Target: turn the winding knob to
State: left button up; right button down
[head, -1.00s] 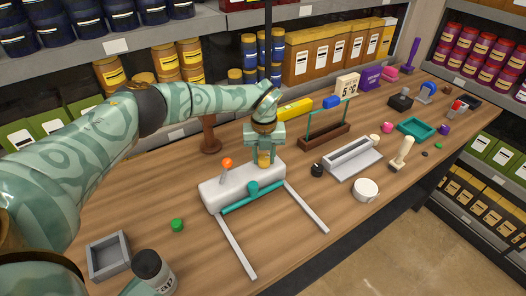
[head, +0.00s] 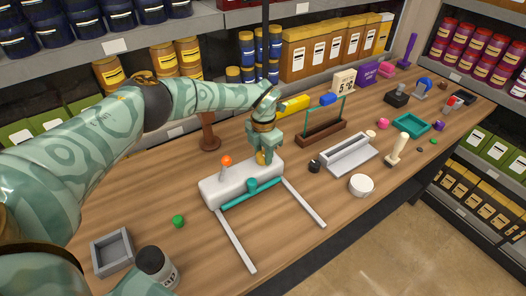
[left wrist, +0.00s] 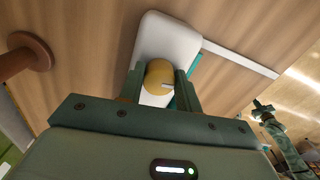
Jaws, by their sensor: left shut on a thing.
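The winding knob (head: 261,158) is a yellow round knob at the right end of the white pump body (head: 225,187). It also shows in the left wrist view (left wrist: 160,78), with a small pale mark on its face. My left gripper (head: 264,155) comes down from above and is shut on the knob, one finger on each side. In the left wrist view the two fingers (left wrist: 160,88) flank it. An orange-tipped lever (head: 226,162) and a teal bar (head: 252,190) are on the pump. My right gripper (left wrist: 262,106) appears small at the right of the left wrist view; its jaws are unclear.
Two grey rails (head: 236,241) reach forward from the pump. A grey tray (head: 112,253), a dark jar (head: 157,268) and a green piece (head: 178,221) lie near the left. A brown post (head: 208,132) stands behind. A brown rack (head: 321,133) and grey trough (head: 347,155) stand to the right.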

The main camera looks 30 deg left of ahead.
pick_arm(q)
jog(key=m, duration=0.3)
jog(key=shift+w+r+m, duration=0.1)
jog(key=shift+m, duration=0.3)
jog(key=m, duration=0.3)
jog(key=shift+d+m, duration=0.1)
jog(key=shift+m, duration=0.2)
jog(key=m, duration=0.3)
jog(key=shift+m, duration=0.3)
jog(key=m, duration=0.3)
jog(key=shift+s+m+b, duration=0.2)
jog(key=shift+m+b, duration=0.1)
jog(key=m, duration=0.5)
jog(key=shift+m, duration=0.3)
jog(key=m+b, duration=0.1)
jog(key=m, duration=0.3)
jog(key=shift+s+m, duration=0.1)
jog(key=shift+m, duration=0.3)
jog(key=shift+r, duration=0.1)
